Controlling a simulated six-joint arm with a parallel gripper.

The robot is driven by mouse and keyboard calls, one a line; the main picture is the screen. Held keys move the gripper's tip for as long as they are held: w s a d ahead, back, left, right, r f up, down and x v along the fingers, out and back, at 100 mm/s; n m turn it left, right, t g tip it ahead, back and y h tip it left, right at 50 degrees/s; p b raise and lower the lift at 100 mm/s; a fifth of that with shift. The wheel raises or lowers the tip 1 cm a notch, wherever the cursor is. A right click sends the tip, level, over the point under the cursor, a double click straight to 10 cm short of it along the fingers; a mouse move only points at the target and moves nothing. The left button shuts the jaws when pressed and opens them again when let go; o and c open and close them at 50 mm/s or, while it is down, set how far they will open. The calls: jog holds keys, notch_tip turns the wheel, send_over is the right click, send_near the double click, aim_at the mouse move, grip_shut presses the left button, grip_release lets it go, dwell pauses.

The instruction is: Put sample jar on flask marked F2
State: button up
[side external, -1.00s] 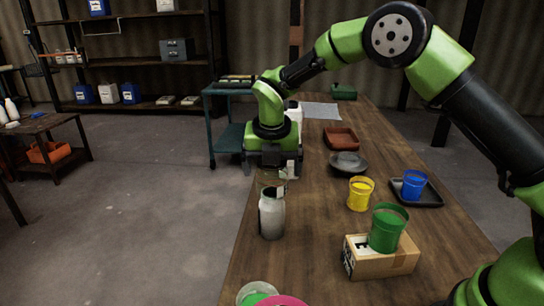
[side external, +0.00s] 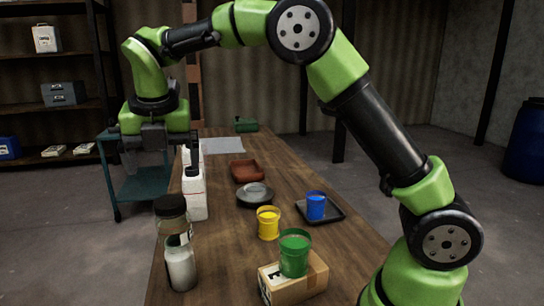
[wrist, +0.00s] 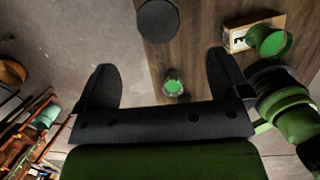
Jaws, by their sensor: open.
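A jar with a dark lid (side external: 170,208) appears to rest on top of a pale grey flask (side external: 180,267) at the table's left edge. I cannot tell their exact contact, and no F2 marking is readable. My gripper (side external: 148,160) is up and behind the jar, clear of it in the side view. In the wrist view my gripper (wrist: 160,66) has its fingers wide apart with nothing held. The wrist view shows a dark round top (wrist: 158,20), probably the lid, and a clear vessel with green contents (wrist: 173,84).
A cardboard box (side external: 292,283) carries a green cup (side external: 295,254). A yellow cup (side external: 268,223), a blue cup (side external: 316,206) on a black tray (side external: 330,214), a grey dish (side external: 254,194) and a reddish tray (side external: 247,171) stand beyond. White bottles (side external: 195,195) stand behind the jar.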

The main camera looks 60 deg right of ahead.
jog(key=s+d+r+m+t+y, duration=0.1)
jog(key=s+d+r+m, duration=0.1)
jog(key=s+r+m, duration=0.45)
jog(key=s+f+m+t+y, duration=0.1)
jog(key=s+m+t, duration=0.1)
jog(key=s+m, duration=0.7)
jog(key=s+f+m+t+y, duration=0.1)
jog(key=s+f+m, duration=0.1)
jog(key=s+m, duration=0.7)
jog(key=m, duration=0.7)
jog(key=shift+s+d+t+y, duration=0.2)
jog(key=shift+d+t+y, duration=0.1)
jog(key=shift+t+y, duration=0.1)
